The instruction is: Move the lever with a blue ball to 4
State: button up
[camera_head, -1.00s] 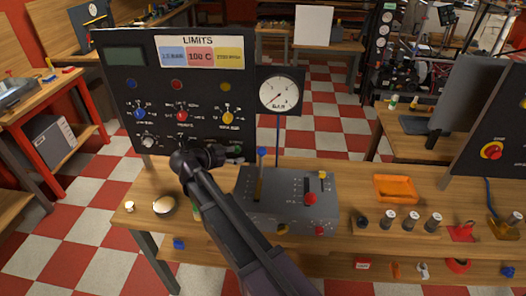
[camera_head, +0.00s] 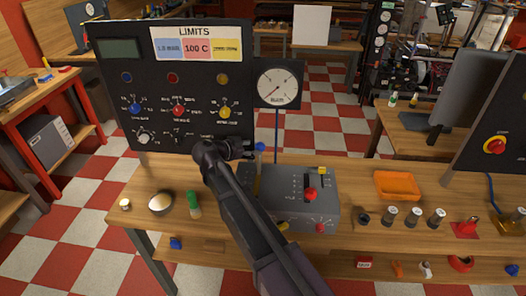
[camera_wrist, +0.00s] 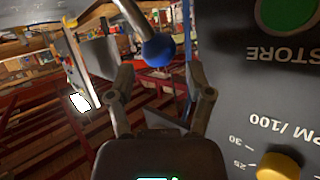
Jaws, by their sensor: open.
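The blue ball (camera_head: 261,147) tops a lever at the left of the grey control box (camera_head: 325,207). The blue ball also shows large in the wrist view (camera_wrist: 158,49), on a pale metal rod. My gripper (camera_head: 248,150) is beside the ball, on its left in the head view. In the wrist view my gripper (camera_wrist: 160,72) is open, with the ball just beyond and between its fingertips. I cannot tell if they touch. My arm hides part of the box and its left scale, so the lever's number cannot be read.
A black panel (camera_head: 205,60) with knobs stands behind my gripper, close beside it in the wrist view. A round gauge (camera_head: 279,85) is behind the box. A red knob (camera_head: 311,194) and a yellow-topped lever (camera_head: 322,171) are on the box. An orange tray (camera_head: 396,186) lies right.

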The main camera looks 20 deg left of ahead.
aim_at(256, 147)
jog(key=shift+b+x, duration=0.65)
jog(key=shift+x, duration=1.7)
